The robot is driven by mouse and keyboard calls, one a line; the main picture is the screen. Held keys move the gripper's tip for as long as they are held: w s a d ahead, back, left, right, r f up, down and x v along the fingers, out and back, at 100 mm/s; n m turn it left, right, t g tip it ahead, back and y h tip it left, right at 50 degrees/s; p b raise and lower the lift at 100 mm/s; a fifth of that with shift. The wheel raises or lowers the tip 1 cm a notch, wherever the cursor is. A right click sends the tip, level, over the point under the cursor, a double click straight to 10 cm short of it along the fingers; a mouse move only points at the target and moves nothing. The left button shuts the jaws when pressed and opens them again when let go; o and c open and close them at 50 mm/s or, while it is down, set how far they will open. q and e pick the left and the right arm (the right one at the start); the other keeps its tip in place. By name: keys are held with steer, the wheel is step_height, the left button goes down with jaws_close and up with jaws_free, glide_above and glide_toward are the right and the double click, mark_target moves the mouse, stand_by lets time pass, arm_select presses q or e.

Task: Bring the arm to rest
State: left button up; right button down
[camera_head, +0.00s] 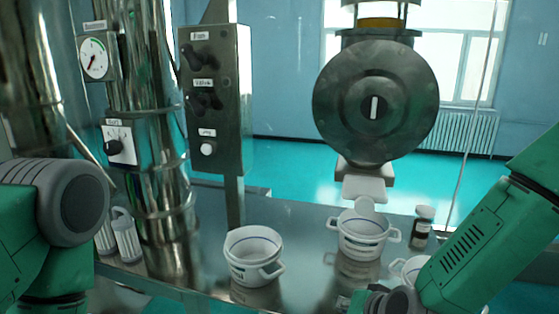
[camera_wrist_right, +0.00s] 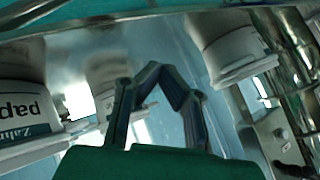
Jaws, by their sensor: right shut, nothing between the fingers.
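My right arm comes in from the right in the head view, and its dark wrist end is low at the bottom edge. My right gripper shows in the wrist view (camera_wrist_right: 163,72), with its dark fingers brought together and nothing between them. It is apart from the white pots there, as far as I can tell. My left arm shows as a green and grey link at the left of the head view; its gripper is out of view.
A metal table (camera_head: 305,222) carries a white two-handled pot (camera_head: 252,258), another pot (camera_head: 361,238) under the round machine (camera_head: 376,105), and a small brown bottle (camera_head: 422,228). A third pot (camera_head: 413,267) is partly behind my right arm. A control box (camera_head: 216,100) stands left of centre.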

steer(key=s+d+f+n+g+h, duration=0.1)
steer(key=s+d+f+g, duration=0.15)
steer(key=s+f, duration=0.45)
steer(key=s+d+f+n+g, duration=0.1)
steer(key=s+d+f+g, duration=0.1)
steer(key=s+d+f, duration=0.45)
steer(key=s+d+f+n+g+h, duration=0.1)
steer(key=s+d+f+g, duration=0.15)
steer(key=s, duration=0.75)
steer(key=s+d+f+n+g+h, duration=0.15)
steer(key=s+d, duration=0.25)
steer(key=s, duration=0.7)
steer(key=w+f+b, duration=0.1)
steer(key=f+b, duration=0.6)
steer(key=b, duration=0.1)
steer(key=w+a+f+b, duration=0.1)
steer(key=w+f+b, duration=0.1)
steer(key=f+b, duration=0.5)
steer(key=shift+w+f+b, duration=0.25)
steer(key=shift+f+b, duration=0.1)
steer(key=shift+b, duration=0.3)
steer(key=shift+a+t, duration=0.1)
steer(key=shift+t, duration=0.15)
steer(key=shift+w, duration=0.1)
